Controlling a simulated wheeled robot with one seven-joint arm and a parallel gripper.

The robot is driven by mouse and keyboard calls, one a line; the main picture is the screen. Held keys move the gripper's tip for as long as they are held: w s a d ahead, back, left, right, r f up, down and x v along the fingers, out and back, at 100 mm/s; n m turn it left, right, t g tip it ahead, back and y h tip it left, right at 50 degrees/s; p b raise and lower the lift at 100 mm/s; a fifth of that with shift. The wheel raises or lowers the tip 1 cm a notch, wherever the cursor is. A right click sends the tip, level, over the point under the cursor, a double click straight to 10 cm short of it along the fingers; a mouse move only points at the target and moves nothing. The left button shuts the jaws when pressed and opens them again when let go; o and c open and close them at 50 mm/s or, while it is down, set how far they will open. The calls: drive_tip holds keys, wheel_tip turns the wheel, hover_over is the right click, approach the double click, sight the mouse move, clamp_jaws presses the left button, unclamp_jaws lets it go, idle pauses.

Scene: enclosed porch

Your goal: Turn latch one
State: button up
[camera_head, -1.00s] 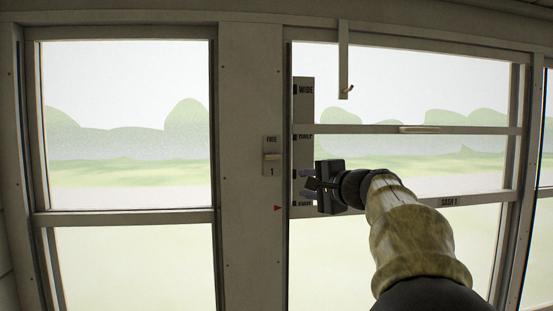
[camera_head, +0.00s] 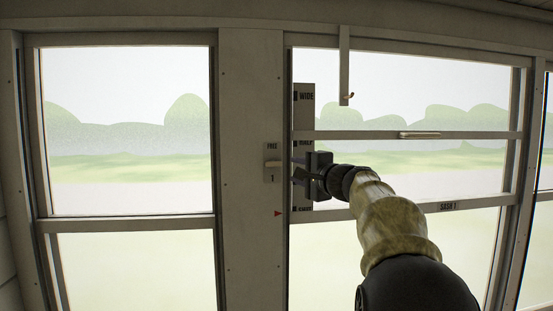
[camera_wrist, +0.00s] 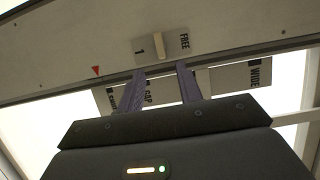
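Latch one is a small plate (camera_head: 271,176) on the post left of the sash, marked FREE above and 1 below. Its pale lever (camera_head: 273,164) lies crosswise between the two marks. In the wrist view the lever (camera_wrist: 159,43) stands just beyond the fingertips. My gripper (camera_head: 294,174) is just right of the plate in the head view. In the wrist view my gripper (camera_wrist: 160,69) has its two purple fingers apart with nothing between them. The fingers appear short of the lever, and I see no contact.
A scale strip (camera_head: 304,108) with WIDE and lower marks runs beside the post, partly behind my gripper. Sash 1 has a lower rail (camera_head: 480,202) and a pale handle (camera_head: 419,134). A red pointer (camera_head: 278,213) is below the latch.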

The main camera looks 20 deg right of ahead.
sight(275, 164)
drive_tip(key=w+p, duration=0.1)
drive_tip(key=w, duration=0.2)
drive_tip(key=w+a+p, duration=0.1)
drive_tip(key=w+p, duration=0.1)
drive_tip(key=w, duration=0.1)
drive_tip(key=w+p, duration=0.2)
drive_tip(key=w, duration=0.1)
drive_tip(key=shift+w+a+r, duration=0.15)
drive_tip(key=shift+w+a, duration=0.05)
drive_tip(key=shift+w, duration=0.15)
drive_tip(key=shift+w+f+p, duration=0.2)
drive_tip(key=shift+w+p, duration=0.15)
drive_tip(key=shift+w, duration=0.15)
clamp_jaws()
